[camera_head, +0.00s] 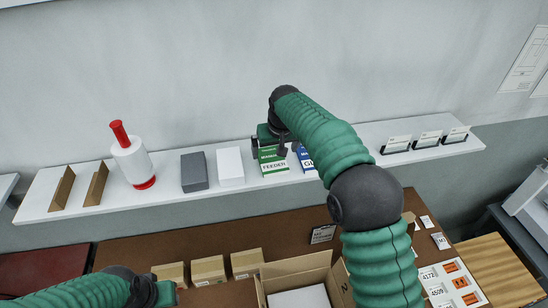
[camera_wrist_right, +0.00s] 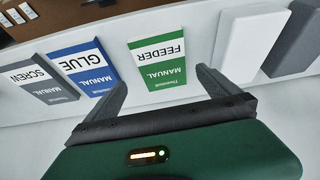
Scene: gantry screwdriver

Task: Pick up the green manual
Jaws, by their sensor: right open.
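The green manual (camera_head: 275,168), marked FEEDER, stands on the white wall shelf. It also shows upside down in the right wrist view (camera_wrist_right: 158,65). My right gripper (camera_head: 269,149) is above and close to the green manual and hides part of it in the head view. In the right wrist view the right gripper (camera_wrist_right: 162,79) is open, with its two fingers spread to either side of the green manual's near end. Whether they touch it cannot be told. My left gripper (camera_head: 152,290) is low at the bottom left, over the brown table, far from the manual; its fingers are unclear.
A blue GLUE manual (camera_wrist_right: 90,66) stands close beside the green one, with a grey SCREW manual (camera_wrist_right: 42,80) beyond. A white box (camera_head: 230,166) and a grey box (camera_head: 194,172) stand on the other side. A red-and-white bottle (camera_head: 131,160) stands farther left. Cartons (camera_head: 208,269) sit below.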

